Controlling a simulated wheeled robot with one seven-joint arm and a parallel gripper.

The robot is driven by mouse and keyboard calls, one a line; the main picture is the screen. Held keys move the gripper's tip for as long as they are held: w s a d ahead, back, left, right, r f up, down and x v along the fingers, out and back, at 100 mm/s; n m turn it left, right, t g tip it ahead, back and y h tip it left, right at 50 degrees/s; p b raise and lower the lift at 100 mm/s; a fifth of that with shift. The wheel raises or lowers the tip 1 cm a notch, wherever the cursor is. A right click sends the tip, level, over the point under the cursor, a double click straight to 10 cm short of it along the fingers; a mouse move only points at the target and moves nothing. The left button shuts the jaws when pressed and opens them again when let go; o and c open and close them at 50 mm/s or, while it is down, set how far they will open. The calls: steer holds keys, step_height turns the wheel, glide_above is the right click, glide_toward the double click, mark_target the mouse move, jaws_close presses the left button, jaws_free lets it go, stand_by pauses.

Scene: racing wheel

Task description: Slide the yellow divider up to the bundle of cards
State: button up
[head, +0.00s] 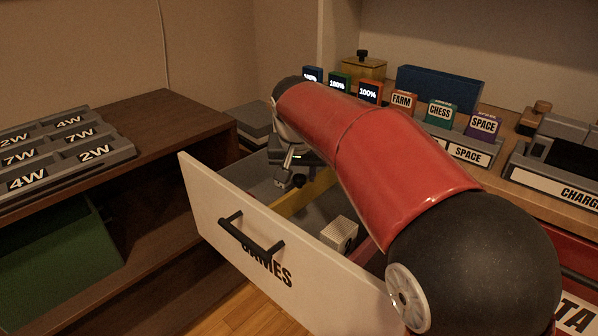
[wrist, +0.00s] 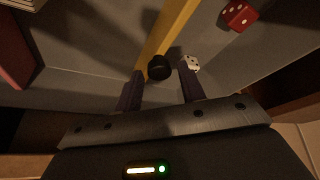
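The yellow divider (head: 304,194) stands across the open drawer marked GAMES (head: 230,215). In the wrist view the yellow divider (wrist: 176,22) runs up the picture, with a black knob (wrist: 159,68) at its near end. My gripper (wrist: 161,72) is open, its two dark fingers on either side of the knob with gaps showing. In the head view my gripper (head: 290,180) is down in the drawer, partly hidden by my arm. A pale, striped block that looks like the bundle of cards (head: 340,233) stands in the drawer, right of the divider and apart from it.
A white die (wrist: 191,63) lies close by my right fingertip, and a red die (wrist: 239,15) lies farther off. A red piece (wrist: 14,50) is at the left in the wrist view. Grey drawer floor between divider and cards looks clear.

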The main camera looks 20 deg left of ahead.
jaws_close()
steer(key=s+d+b, duration=0.4)
steer(key=d, duration=0.6)
steer(key=shift+s+d, duration=0.2)
steer(key=shift+d, duration=0.15)
steer(key=shift+o, duration=1.2)
jaws_free()
steer(key=p+v, duration=0.1)
steer(key=v, duration=0.6)
steer(key=shift+s+r, duration=0.2)
steer(key=shift+r, duration=0.15)
